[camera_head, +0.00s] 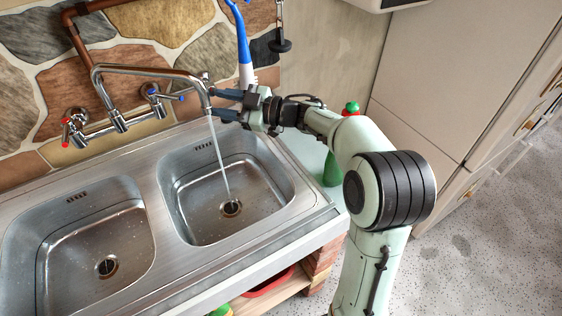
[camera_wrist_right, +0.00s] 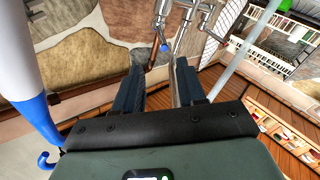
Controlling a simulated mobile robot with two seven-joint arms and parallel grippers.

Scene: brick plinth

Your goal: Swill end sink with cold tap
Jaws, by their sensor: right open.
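A chrome mixer tap is on the stone wall above a steel double sink, with a red-tipped handle (camera_head: 68,131) at left and a blue-tipped cold handle (camera_head: 152,90) at right. Its long spout (camera_head: 150,72) reaches over the right-hand end basin (camera_head: 268,195). A stream of water (camera_head: 220,160) runs from the spout into this basin by the drain (camera_head: 231,207). My right gripper (camera_head: 214,103) is open with its fingertips at the spout's end. In the right wrist view, the blue handle (camera_wrist_right: 164,47) shows beyond the open fingers (camera_wrist_right: 160,85). Whether they touch the spout is unclear. My left gripper is not in view.
The left basin (camera_head: 95,240) has droplets but no stream. A blue and white long-necked item (camera_head: 243,50) stands behind my right gripper. A green bottle with a red cap (camera_head: 332,168) stands right of the sink, close to my right arm. Pale cabinets (camera_head: 440,80) stand at right.

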